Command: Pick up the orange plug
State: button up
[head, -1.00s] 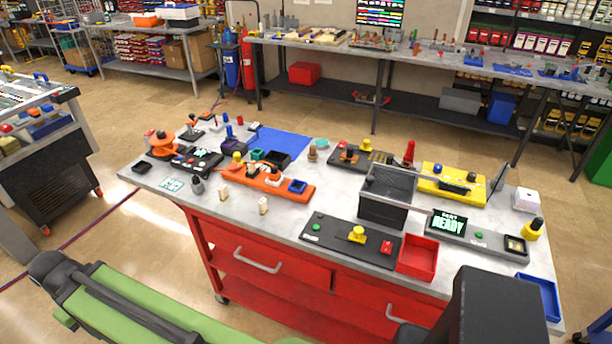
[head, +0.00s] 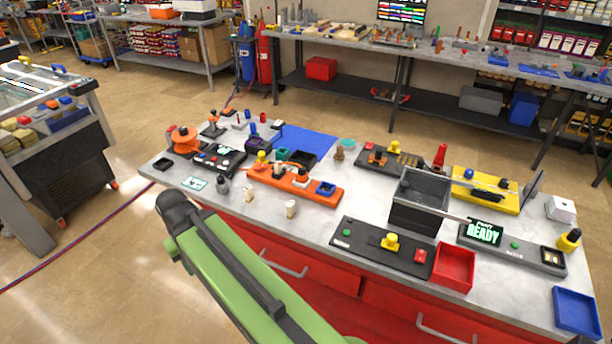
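I cannot single out the orange plug with certainty at this size. A small orange piece (head: 377,155) stands on a dark board (head: 362,168) at the back middle of the workbench. A larger orange round-topped part (head: 183,140) stands at the bench's far left. An orange base (head: 323,197) carrying several small parts lies left of the middle. My green arm link and its dark joint show at the bottom, in front of the bench. My gripper is not in view, so what it holds cannot be seen.
The grey bench top (head: 315,230) is crowded. A dark open bin (head: 416,215), a red tray (head: 455,268) and a blue tray (head: 576,312) stand on its right. A blue mat (head: 308,141) lies at the back. Floor is free left of the bench.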

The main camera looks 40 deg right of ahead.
aim_at(302, 177)
jog(key=i, duration=0.95)
jog(key=u, duration=0.05)
